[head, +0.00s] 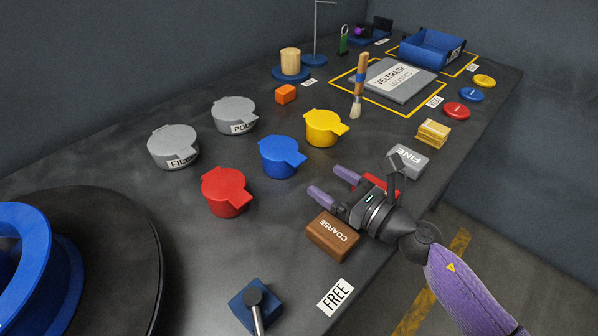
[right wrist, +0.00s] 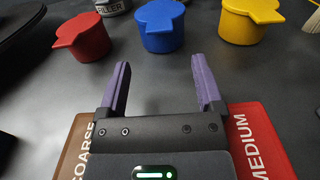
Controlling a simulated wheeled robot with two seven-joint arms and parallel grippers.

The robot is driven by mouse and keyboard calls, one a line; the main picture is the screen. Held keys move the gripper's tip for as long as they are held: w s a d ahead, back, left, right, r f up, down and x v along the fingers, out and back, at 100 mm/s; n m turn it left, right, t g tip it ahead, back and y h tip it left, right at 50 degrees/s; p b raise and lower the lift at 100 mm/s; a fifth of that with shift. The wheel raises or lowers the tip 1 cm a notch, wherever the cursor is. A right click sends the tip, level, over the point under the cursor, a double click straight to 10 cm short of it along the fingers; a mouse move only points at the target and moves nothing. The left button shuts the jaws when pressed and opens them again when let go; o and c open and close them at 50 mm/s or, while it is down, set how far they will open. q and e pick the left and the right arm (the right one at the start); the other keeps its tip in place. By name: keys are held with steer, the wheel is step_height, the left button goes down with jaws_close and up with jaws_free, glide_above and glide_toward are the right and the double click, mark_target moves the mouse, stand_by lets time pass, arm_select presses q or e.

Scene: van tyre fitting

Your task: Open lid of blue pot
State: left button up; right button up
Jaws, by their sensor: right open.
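The blue pot (head: 280,158) stands on the dark bench, with its blue lid on and the lid's tab pointing to the lower right in the head view. It also shows at the top of the right wrist view (right wrist: 160,30), ahead of my fingers. My right gripper (head: 328,183) is open and empty, with its purple fingers pointing toward the blue pot and a gap between them and it. In the right wrist view the fingers (right wrist: 160,85) are spread with bare bench between them. My left gripper is not in view.
A red pot (head: 227,191) and a yellow pot (head: 324,127) flank the blue pot; grey pots (head: 234,115) stand behind. A brown COARSE block (head: 333,236) and a red MEDIUM block (right wrist: 262,145) lie beside my right gripper. The bench between gripper and blue pot is clear.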

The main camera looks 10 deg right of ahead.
mark_target(300, 160)
steer(key=x, duration=0.7)
steer(key=shift+w+a+r, duration=0.1)
steer(key=shift+w+r, duration=0.05)
steer(key=shift+r, duration=0.2)
steer(key=shift+c, duration=0.2)
jaws_close()
